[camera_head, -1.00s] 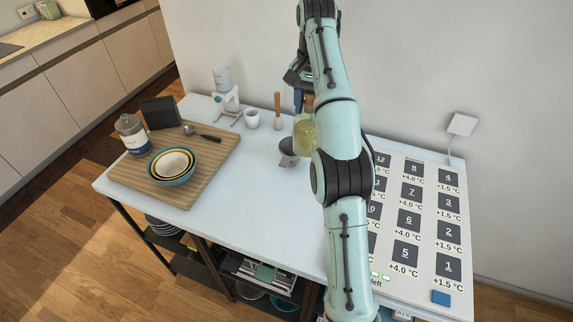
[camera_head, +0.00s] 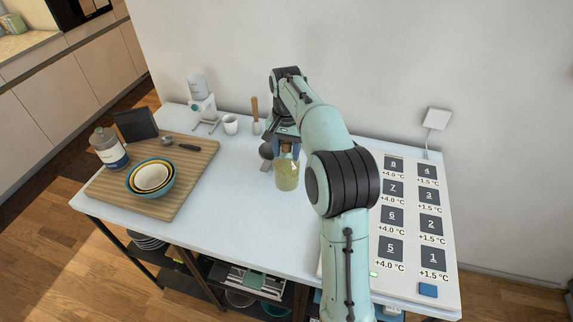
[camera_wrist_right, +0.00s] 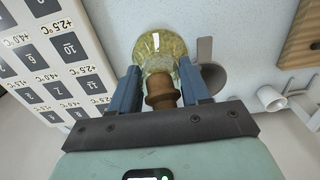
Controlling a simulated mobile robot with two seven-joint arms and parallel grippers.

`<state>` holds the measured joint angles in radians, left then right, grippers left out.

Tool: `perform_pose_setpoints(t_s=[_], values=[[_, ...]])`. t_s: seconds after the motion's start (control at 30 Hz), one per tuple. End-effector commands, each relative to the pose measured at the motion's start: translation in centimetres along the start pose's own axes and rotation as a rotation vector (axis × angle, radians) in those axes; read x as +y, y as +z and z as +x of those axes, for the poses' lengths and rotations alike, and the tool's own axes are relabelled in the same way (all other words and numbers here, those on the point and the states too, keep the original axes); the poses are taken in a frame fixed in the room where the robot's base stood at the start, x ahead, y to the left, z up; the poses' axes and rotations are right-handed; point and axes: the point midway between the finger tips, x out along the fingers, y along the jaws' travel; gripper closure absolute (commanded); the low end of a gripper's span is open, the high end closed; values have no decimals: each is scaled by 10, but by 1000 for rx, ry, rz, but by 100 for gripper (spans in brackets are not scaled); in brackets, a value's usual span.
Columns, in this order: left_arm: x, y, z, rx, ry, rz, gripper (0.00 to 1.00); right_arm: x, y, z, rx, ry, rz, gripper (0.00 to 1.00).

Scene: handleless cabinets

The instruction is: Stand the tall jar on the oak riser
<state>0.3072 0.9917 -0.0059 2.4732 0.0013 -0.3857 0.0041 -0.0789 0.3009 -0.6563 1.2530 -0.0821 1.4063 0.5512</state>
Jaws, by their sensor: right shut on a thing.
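The tall jar (camera_head: 287,174) is clear glass with yellow-green contents and a brown stopper. My right gripper (camera_head: 287,147) is shut on it from above, near the stopper, and the jar hangs about upright. In the right wrist view, the jar (camera_wrist_right: 160,48) shows beyond the blue fingers (camera_wrist_right: 160,92), with the stopper between them. I cannot tell whether its base touches the table. The oak riser appears to be the slatted wooden board (camera_head: 190,168) at the left of the table, well left of the jar. My left gripper is not in view.
On the board are stacked bowls (camera_head: 150,181), a lidded jar (camera_head: 108,148), a dark block (camera_head: 135,124) and a spoon (camera_head: 180,145). A grey object (camera_head: 267,152) is beside the held jar. A cup (camera_head: 230,124) stands behind. A numbered panel (camera_head: 409,225) lies right. The table's front middle is clear.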

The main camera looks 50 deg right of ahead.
Motion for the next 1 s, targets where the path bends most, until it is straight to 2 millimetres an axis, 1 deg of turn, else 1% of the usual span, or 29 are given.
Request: perform_pose_setpoints(t_s=[0.03,0.1,0.27,0.4,0.5,0.6,0.8,0.97,1.0], values=[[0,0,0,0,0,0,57,0,0,7,-1,-1,0,100],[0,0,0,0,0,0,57,0,0,13,0,-1,0,100],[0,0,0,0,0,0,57,0,0,25,0,0,0,100],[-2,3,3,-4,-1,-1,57,1,0,46,0,2,1,100],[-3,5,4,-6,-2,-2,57,1,0,58,0,0,1,100],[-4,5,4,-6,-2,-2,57,0,0,61,1,-1,1,100],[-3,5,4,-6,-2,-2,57,0,-1,60,2,-2,0,100],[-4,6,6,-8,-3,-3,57,0,0,64,2,-1,0,100],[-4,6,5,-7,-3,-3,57,0,0,64,0,0,0,41]])
